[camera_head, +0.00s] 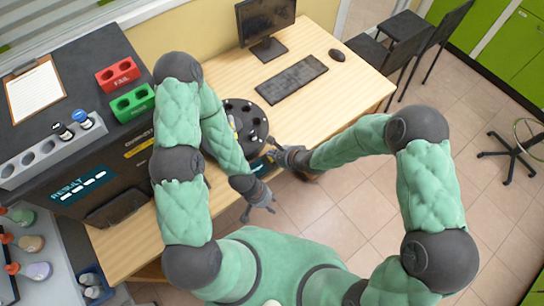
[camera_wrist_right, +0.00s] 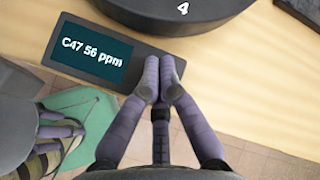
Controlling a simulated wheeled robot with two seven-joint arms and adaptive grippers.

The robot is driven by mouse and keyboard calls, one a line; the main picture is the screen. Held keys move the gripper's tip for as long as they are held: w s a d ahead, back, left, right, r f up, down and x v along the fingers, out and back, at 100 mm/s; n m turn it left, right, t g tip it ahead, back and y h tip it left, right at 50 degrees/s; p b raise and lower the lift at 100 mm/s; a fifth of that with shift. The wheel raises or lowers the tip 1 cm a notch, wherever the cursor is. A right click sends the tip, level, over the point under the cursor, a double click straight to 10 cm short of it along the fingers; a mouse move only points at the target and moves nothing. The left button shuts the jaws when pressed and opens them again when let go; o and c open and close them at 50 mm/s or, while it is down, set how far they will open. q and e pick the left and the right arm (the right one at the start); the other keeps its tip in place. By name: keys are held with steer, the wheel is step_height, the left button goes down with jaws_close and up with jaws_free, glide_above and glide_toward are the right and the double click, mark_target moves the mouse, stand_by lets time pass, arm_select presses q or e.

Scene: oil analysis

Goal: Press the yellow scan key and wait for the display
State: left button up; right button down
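A dark scanner box (camera_wrist_right: 115,62) stands at the table edge in the right wrist view. Its teal display (camera_wrist_right: 90,50) reads "C47 56 ppm". My right gripper (camera_wrist_right: 160,75) is shut and empty, with its fingertips together at the right part of the box's front edge. I see no yellow key; the fingertips may cover it. In the head view my right gripper (camera_head: 277,152) is beside the black carousel (camera_head: 246,112), and the scanner is mostly hidden. My left gripper (camera_head: 260,206) is open and empty, below the table edge in the picture.
The dark analyser at left has a result panel (camera_head: 85,186) showing dashes. On it are a red FAIL rack (camera_head: 118,74), a green rack (camera_head: 132,102), a grey rack (camera_head: 50,150) with two vials and a clipboard (camera_head: 34,90). A monitor (camera_head: 264,20) and keyboard (camera_head: 291,80) stand behind the carousel.

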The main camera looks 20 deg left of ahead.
steer(key=shift+f, duration=0.1)
steer(key=shift+f, duration=0.3)
steer(key=shift+f, duration=0.5)
stand_by(0.7)
stand_by(0.3)
steer(key=shift+r+p, duration=0.9)
steer(key=shift+r, duration=0.1)
step_height(320, 180, up, 5)
steer(key=p, duration=0.5)
steer(key=shift+d, duration=0.1)
stand_by(0.6)
